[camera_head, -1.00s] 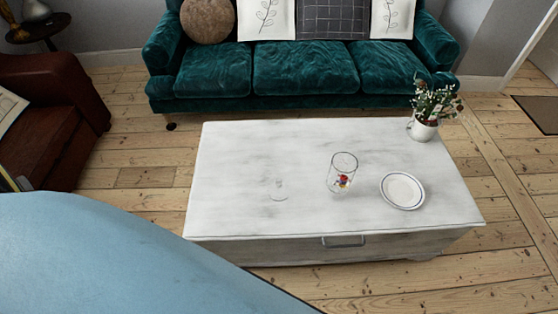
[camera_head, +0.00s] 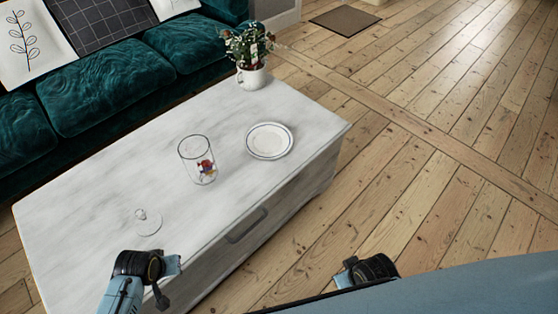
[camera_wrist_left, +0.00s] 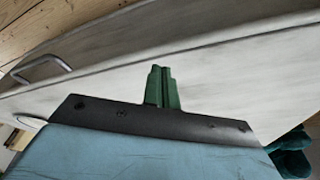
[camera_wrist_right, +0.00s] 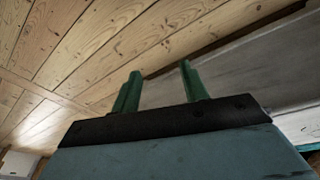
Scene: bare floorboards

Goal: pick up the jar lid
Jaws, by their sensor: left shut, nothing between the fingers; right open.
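The jar lid (camera_head: 147,221) is a clear glass disc with a small round knob. It lies knob up on the white table near its left front part in the head view. The glass jar (camera_head: 198,160) stands upright and open to its right, with small coloured things at its bottom.
The white table (camera_head: 85,190) has a drawer handle (camera_head: 246,226) on its front. A plate (camera_head: 270,141) lies right of the jar, and a flower pot (camera_head: 251,76) stands at the far corner. A green sofa (camera_head: 110,80) is behind. The floor (camera_head: 440,150) on the right is clear.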

